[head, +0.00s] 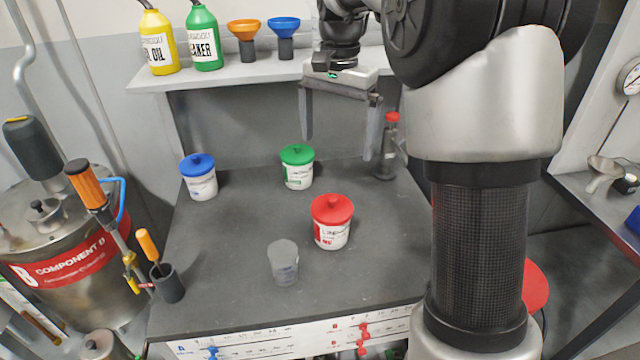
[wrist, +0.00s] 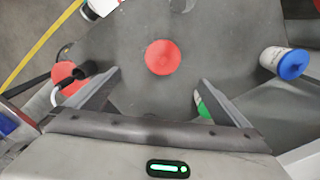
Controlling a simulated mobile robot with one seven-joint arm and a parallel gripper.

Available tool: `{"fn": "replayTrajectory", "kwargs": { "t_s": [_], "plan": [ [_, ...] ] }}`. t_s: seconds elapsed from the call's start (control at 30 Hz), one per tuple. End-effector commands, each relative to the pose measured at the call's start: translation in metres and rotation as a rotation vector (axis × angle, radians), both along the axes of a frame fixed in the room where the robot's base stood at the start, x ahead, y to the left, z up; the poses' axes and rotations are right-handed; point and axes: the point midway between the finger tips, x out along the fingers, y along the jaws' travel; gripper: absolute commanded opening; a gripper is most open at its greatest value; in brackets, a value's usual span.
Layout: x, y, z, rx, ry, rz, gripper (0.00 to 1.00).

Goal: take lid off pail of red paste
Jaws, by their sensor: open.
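The pail of red paste (head: 331,235) stands upright on the dark bench top, white with a red label. Its red lid (head: 332,207) with a round knob sits on top. In the wrist view the lid (wrist: 163,57) appears as a red disc just beyond the gap between my fingertips. My gripper (head: 338,148) is open and empty, pointing down above the back of the bench, apart from the pail. Its two fingers also show in the wrist view (wrist: 161,77). The pail's body is hidden under the lid in the wrist view.
A green-lidded pail (head: 297,168) stands near my left finger, a blue-lidded pail (head: 199,178) at left. A red-capped bottle (head: 386,150) stands behind my right finger. A grey cup (head: 284,264) is in front of the red pail. A shelf (head: 270,70) runs behind.

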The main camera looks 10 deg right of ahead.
Motion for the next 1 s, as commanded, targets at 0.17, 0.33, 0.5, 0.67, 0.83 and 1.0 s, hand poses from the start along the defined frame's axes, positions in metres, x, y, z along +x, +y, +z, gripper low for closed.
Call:
{"fn": "replayTrajectory", "kwargs": {
  "t_s": [0.17, 0.33, 0.5, 0.67, 0.83, 1.0],
  "plan": [
    [0.003, 0.0, -0.024, 0.0, 0.011, -0.012, 1.0],
    [0.002, 0.0, -0.061, 0.0, 0.012, -0.01, 1.0],
    [0.003, 0.0, -0.097, 0.0, 0.011, -0.009, 1.0],
    [0.004, 0.0, -0.119, 0.0, 0.008, -0.009, 1.0],
    [0.004, 0.0, -0.128, 0.0, 0.008, -0.009, 1.0],
    [0.011, 0.001, -0.151, 0.0, 0.009, -0.01, 1.0]
  ]
}}
